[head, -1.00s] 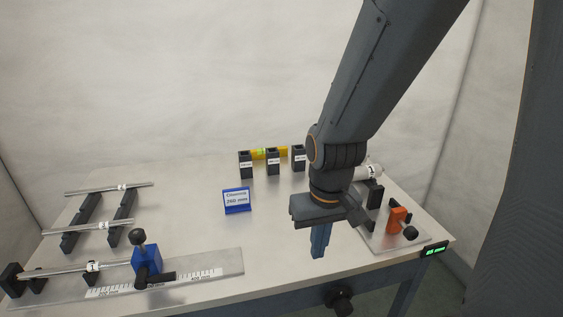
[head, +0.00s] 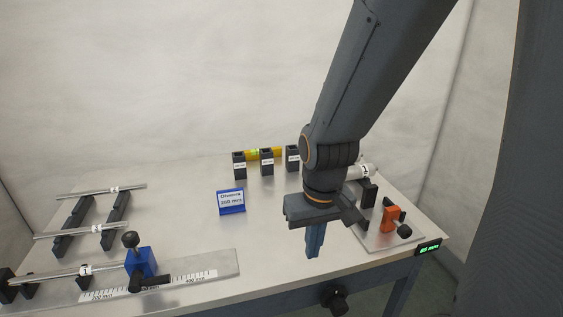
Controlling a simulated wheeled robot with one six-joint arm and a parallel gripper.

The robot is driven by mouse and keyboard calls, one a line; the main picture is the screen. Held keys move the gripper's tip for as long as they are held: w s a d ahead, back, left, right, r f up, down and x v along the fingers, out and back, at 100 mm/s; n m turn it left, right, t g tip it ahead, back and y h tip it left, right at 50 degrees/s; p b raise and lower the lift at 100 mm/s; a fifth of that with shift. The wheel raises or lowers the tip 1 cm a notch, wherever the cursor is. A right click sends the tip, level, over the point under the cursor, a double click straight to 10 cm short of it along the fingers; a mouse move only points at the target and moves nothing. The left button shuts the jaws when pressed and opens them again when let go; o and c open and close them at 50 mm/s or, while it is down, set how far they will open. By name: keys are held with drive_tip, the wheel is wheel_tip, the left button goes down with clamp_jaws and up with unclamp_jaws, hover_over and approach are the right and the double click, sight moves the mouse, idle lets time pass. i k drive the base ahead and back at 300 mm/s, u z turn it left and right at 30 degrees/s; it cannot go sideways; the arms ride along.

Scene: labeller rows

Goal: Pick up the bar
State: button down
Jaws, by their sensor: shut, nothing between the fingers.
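Several silvery bars with white labels lie at the left of the table. One bar (head: 128,187) lies across the back of two dark rails, and another bar (head: 62,232) lies across their front. A third bar (head: 50,276) lies along the measuring fixture at the front left. Which of them is the task's bar I cannot tell. My gripper (head: 314,246) points down over the right front of the table, its blue fingers shut and empty, well to the right of all these bars.
A blue sign (head: 231,201) stands mid-table. Several black holders (head: 266,162) stand behind it, with a yellow level (head: 277,153) at the back. A blue clamp (head: 140,262) sits on the measuring plate (head: 226,262). An orange-handled fixture (head: 390,219) is at the right.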

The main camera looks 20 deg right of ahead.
sight(93, 269)
drive_tip(key=u, duration=2.9)
drive_tip(key=i, duration=0.5)
drive_tip(key=z, duration=1.7)
